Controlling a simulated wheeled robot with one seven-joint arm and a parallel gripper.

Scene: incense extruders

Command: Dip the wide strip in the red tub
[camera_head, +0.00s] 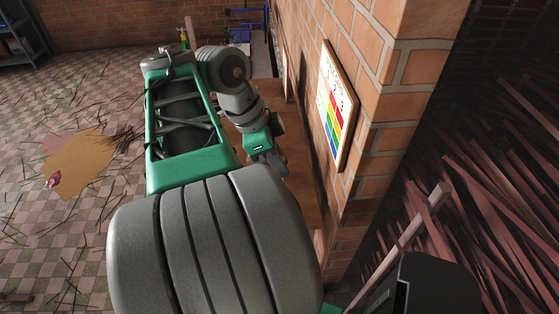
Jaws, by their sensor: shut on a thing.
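My gripper (272,166) is at the end of my green and grey arm, low beside the brick wall and over a brown wooden surface (302,200). It is small and partly hidden in this view. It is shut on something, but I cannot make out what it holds. I cannot pick out the wide strip or the red tub. My large grey arm link covers much of the lower middle of the view and hides part of the surface.
A brick wall (375,85) with a colour-striped board (331,108) stands close right of my gripper. Many reddish sticks (500,170) lie at the right. A tan patch (80,163) with a small pinkish-red thing (53,180) lies on the littered checkered floor (70,235).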

